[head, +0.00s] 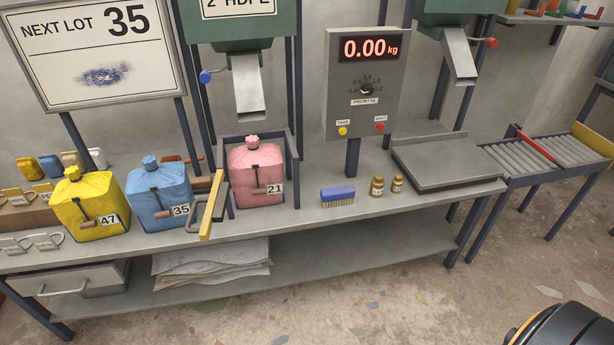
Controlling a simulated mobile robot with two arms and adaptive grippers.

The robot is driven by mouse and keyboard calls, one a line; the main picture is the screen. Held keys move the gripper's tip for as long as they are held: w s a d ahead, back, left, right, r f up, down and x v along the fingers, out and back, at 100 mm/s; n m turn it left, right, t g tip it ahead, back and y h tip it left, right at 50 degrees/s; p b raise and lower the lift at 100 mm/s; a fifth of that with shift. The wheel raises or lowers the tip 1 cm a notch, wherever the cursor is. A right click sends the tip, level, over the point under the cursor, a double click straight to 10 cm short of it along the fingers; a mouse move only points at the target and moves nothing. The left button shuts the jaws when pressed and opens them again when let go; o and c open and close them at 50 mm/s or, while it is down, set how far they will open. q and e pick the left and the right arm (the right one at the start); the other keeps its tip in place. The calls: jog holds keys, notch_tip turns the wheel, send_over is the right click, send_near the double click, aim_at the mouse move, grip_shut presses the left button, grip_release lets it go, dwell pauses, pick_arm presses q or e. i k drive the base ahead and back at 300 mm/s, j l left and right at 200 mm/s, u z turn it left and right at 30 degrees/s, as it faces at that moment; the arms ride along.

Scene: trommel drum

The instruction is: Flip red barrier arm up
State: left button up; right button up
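The red barrier arm (537,147) is a thin red bar at the right of the head view. It lies low and roughly flat across the roller conveyor (552,155), slanting from the far side rail to the near side. Neither of my grippers is in view.
A yellow bar (594,139) closes the conveyor's right part. A grey chute (459,56) hangs above. The floor in front is mostly clear.

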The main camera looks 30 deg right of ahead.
aim_at(546, 154)
jog(key=l+z, duration=0.1)
jog(key=z, duration=0.6)
jog(key=i+l+z, duration=0.25)
jog(key=l+z, duration=0.15)
jog(key=i+l+z, duration=0.3)
jog(key=l+z, duration=0.15)
jog(key=i+l+z, duration=0.4)
jog(key=i+l, duration=0.3)
jog(key=i, duration=0.15)
jog(key=i+l, duration=0.25)
jog(key=i, duration=0.15)
jog(key=z, duration=0.05)
